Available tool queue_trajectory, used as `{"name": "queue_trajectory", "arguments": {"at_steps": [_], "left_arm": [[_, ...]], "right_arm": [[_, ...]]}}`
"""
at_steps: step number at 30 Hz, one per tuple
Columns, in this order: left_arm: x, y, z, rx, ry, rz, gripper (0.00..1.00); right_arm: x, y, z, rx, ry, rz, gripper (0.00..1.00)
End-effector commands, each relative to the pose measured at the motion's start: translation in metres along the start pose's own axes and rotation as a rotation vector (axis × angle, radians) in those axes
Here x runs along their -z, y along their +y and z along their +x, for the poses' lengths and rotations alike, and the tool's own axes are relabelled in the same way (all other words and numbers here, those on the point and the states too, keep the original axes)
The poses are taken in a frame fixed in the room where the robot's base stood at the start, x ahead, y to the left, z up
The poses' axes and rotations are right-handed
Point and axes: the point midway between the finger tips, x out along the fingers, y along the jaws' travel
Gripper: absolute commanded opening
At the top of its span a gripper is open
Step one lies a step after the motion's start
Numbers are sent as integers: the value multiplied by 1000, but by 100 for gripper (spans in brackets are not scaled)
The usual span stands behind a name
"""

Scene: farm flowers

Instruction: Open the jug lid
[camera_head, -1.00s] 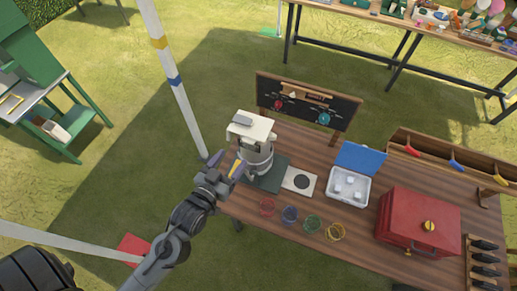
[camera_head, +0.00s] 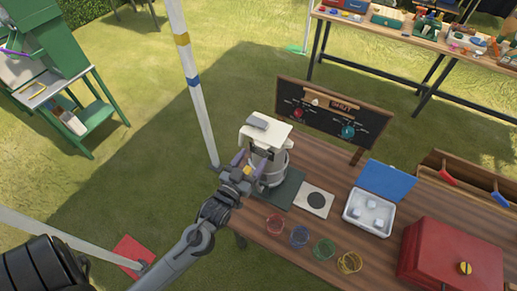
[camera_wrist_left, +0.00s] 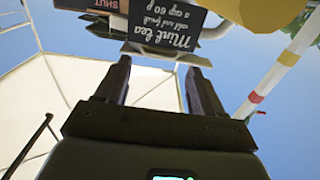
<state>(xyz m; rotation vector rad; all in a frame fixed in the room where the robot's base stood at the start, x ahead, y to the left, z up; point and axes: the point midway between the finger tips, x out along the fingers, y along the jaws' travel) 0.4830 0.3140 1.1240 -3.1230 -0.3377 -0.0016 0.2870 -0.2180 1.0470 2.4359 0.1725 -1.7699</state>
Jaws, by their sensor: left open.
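The jug (camera_head: 273,168) stands upright at the left end of the wooden table in the head view. Its white lid (camera_head: 266,134) appears shut, with a grey piece on top. My left gripper (camera_head: 250,163) is open at the jug's left side, just below the lid, its purple-grey fingers pointing up. I cannot tell whether they touch the jug. In the left wrist view, my open fingers (camera_wrist_left: 160,75) show below a pale grey part and a black "Mint tea" sign (camera_wrist_left: 165,25). Whether that grey part belongs to the jug is unclear.
A chalkboard (camera_head: 315,123) stands behind the jug. A white pole (camera_head: 193,90) rises left of the jug.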

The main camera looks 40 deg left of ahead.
Motion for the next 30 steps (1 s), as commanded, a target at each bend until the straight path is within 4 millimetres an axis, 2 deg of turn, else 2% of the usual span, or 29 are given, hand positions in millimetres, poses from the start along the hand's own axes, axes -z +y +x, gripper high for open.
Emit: {"name": "queue_trajectory", "arguments": {"at_steps": [3,9,15,23,30], "left_arm": [[2,0,19,1,2,0,68],[0,0,40,1,0,0,68],[0,0,48,0,-1,0,68],[0,0,49,0,-1,0,68],[0,0,49,0,-1,0,31]], "right_arm": [[1,0,-3,0,0,0,43],[2,0,-5,0,0,0,43],[2,0,-6,0,-1,0,43],[2,0,-5,0,-2,0,43],[2,0,-5,1,-2,0,43]]}}
